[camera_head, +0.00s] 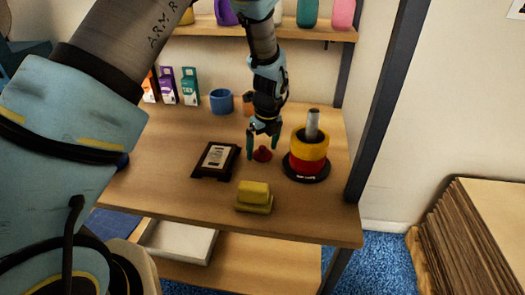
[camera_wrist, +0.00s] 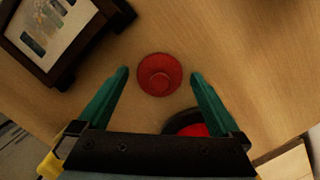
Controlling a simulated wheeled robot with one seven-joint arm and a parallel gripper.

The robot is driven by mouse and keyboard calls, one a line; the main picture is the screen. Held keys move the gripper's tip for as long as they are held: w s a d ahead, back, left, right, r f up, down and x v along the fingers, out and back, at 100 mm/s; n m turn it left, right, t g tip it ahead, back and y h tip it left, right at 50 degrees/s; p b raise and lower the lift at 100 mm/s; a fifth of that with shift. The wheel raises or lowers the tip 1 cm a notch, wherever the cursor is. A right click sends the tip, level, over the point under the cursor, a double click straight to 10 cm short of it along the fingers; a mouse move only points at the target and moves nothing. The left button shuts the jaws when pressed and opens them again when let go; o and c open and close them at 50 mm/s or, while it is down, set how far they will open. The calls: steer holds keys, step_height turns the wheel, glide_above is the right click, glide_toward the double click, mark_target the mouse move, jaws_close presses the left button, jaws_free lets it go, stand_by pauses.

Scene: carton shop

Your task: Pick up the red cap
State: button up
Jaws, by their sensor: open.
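The red cap (camera_head: 262,154) lies on the wooden table, between the dark picture frame and the ring stack. In the wrist view the red cap (camera_wrist: 159,75) is round with a smaller raised centre, and it lies between and a little beyond the fingertips. My gripper (camera_head: 264,147) points down above the cap, with its two teal fingers apart. In the wrist view my gripper (camera_wrist: 158,74) is open and empty, with a finger on each side of the cap and no visible contact.
A dark picture frame (camera_head: 216,160) lies left of the cap. A stack of yellow and red rings (camera_head: 309,150) on a post stands close at right. A yellow block (camera_head: 254,196) sits in front. A blue mug (camera_head: 221,101) and small cartons (camera_head: 189,86) stand behind.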

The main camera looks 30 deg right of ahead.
steer(key=shift+c, duration=0.2)
steer(key=c, duration=1.2)
steer(key=shift+c, duration=0.2)
